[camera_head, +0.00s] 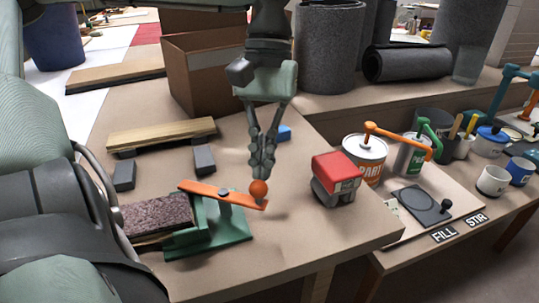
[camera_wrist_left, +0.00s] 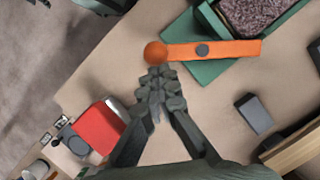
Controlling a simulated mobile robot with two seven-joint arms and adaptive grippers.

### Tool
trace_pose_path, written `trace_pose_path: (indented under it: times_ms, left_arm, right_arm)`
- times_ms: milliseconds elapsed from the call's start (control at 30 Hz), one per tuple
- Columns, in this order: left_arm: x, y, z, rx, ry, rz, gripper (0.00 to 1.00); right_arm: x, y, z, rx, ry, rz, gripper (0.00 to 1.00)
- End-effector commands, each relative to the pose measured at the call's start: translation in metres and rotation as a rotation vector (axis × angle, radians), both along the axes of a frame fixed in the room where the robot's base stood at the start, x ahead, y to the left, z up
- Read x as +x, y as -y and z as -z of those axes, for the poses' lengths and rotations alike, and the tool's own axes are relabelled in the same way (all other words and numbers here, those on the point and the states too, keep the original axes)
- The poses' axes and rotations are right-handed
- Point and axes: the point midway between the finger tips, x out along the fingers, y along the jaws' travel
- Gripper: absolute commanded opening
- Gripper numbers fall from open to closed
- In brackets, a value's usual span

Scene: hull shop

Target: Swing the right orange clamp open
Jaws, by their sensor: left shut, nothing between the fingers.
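An orange clamp bar (camera_head: 215,193) with an orange ball knob (camera_head: 258,189) at its right end lies across a green base (camera_head: 225,230). Its left end is close to a speckled block (camera_head: 158,214) set in the base. In the left wrist view the bar (camera_wrist_left: 225,49) runs right from the knob (camera_wrist_left: 156,52), with a dark pivot on it. My left gripper (camera_head: 262,166) is shut and empty, pointing down right beside the knob on its far side. In the left wrist view its fingertips (camera_wrist_left: 157,80) sit just below the knob; I cannot tell whether they touch it.
A red-and-grey block (camera_head: 336,177) stands right of the gripper. Dark grey blocks (camera_head: 204,158) and a wooden plank (camera_head: 162,135) lie at the back left. A cardboard box (camera_head: 205,70) stands behind. The tabletop in front of the knob is clear.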

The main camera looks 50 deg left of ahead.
Motion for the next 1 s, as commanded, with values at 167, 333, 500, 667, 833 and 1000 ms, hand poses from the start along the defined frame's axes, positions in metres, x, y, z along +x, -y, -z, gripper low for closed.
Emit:
trace_pose_path:
  times_ms: [167, 333, 500, 667, 833, 1000]
  left_arm:
    - [-0.007, 0.009, 0.003, 0.003, -0.002, 0.171, 0.0]
    - [-0.015, 0.016, 0.002, 0.001, -0.002, 0.334, 0.0]
    - [-0.024, 0.022, 0.002, 0.001, -0.001, 0.491, 0.0]
    - [-0.031, 0.025, 0.001, 0.0, -0.002, 0.625, 0.0]
    - [-0.035, 0.027, 0.001, -0.002, 0.001, 0.62, 0.0]
    - [-0.038, 0.027, 0.0, -0.001, 0.0, 0.618, 0.0]
  right_arm:
    - [-0.004, 0.0, -0.019, -0.01, 0.013, 0.002, 0.46]
    - [-0.009, 0.001, -0.036, -0.019, 0.02, 0.005, 0.46]
    - [-0.015, 0.001, -0.05, -0.026, 0.026, 0.008, 0.46]
    - [-0.019, 0.002, -0.059, -0.03, 0.03, 0.011, 0.46]
    - [-0.012, -0.004, -0.063, -0.021, 0.066, -0.003, 0.46]
    - [-0.002, -0.011, -0.065, -0.007, 0.112, -0.019, 0.46]
